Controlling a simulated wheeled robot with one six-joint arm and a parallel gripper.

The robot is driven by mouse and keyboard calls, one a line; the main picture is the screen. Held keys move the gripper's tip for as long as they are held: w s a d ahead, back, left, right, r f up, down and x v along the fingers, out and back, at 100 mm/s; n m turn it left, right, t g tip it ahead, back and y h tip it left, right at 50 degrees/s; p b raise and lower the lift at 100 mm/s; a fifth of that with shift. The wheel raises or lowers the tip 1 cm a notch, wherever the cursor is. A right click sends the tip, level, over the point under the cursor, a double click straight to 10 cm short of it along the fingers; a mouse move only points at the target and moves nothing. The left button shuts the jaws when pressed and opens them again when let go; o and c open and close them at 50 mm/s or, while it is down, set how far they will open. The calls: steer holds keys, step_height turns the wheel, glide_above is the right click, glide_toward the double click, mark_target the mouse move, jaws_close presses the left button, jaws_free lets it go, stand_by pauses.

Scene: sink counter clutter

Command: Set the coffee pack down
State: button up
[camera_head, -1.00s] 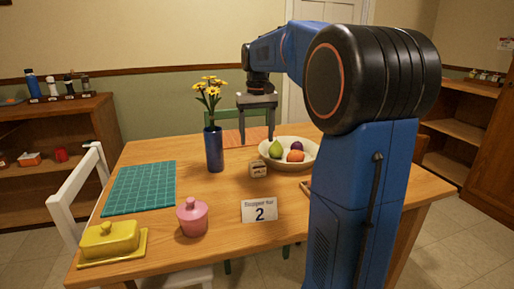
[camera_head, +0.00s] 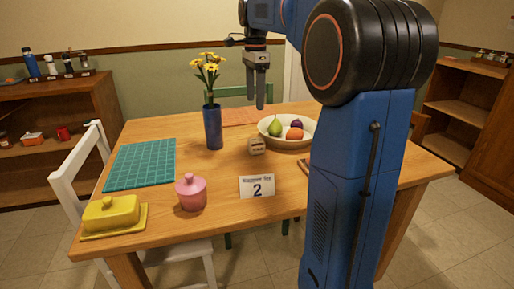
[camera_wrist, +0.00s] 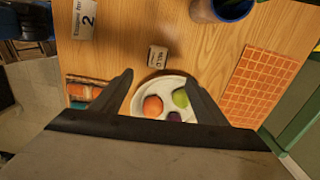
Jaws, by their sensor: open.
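My gripper (camera_head: 259,106) is raised above the back of the wooden table, between the flower vase and the fruit bowl. In the wrist view my gripper (camera_wrist: 158,76) has its fingers spread, with nothing between them. I cannot pick out a coffee pack for sure. A wooden-edged item (camera_wrist: 83,92) with orange and dark contents lies on the table near one edge in the wrist view. Its brown edge (camera_head: 304,164) shows beside my arm in the head view, which hides the rest. I cannot tell whether the pack is in it.
The white fruit bowl (camera_head: 270,131), blue vase (camera_head: 213,128), small block (camera_head: 257,146), number card (camera_head: 257,187), pink jar (camera_head: 191,192), yellow butter dish (camera_head: 112,213) and green mat (camera_head: 142,164) stand on the table (camera_head: 222,172). An orange mat (camera_wrist: 256,85) lies at the back.

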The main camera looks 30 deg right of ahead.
glide_toward(256, 140)
steer(key=shift+m, duration=0.3)
steer(key=f, duration=0.5)
steer(key=shift+w, duration=0.25)
steer(key=f, duration=0.4)
steer(key=shift+s+f, duration=0.1)
steer(key=shift+s, duration=0.25)
steer(key=shift+f, duration=0.75)
steer(key=c, duration=1.2)
